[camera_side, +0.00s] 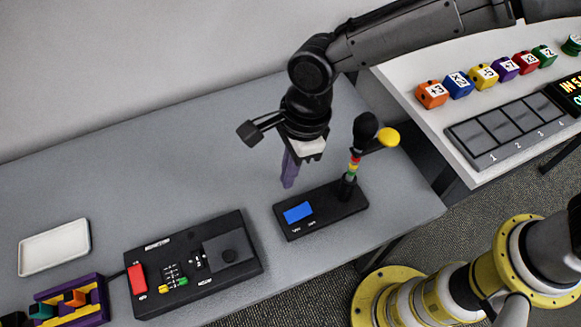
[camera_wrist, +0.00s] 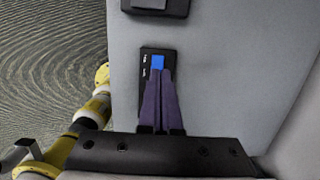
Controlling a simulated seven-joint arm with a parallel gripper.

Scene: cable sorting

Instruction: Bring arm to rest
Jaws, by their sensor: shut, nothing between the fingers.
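My gripper (camera_side: 289,182) has purple fingers pointing down and is shut with nothing between them. In the side view it hangs above the grey table, just behind the black box with a blue button (camera_side: 299,212). In the wrist view my gripper's fingertips (camera_wrist: 160,76) overlap the lower part of that box, and its blue button (camera_wrist: 158,62) shows just past them. My arm reaches in from the upper right of the side view.
A black console (camera_side: 192,262), white tray (camera_side: 54,247) and purple holder (camera_side: 70,303) stand left. A white table with numbered cubes (camera_side: 432,95) is right. The back of the grey table (camera_side: 170,160) is clear.

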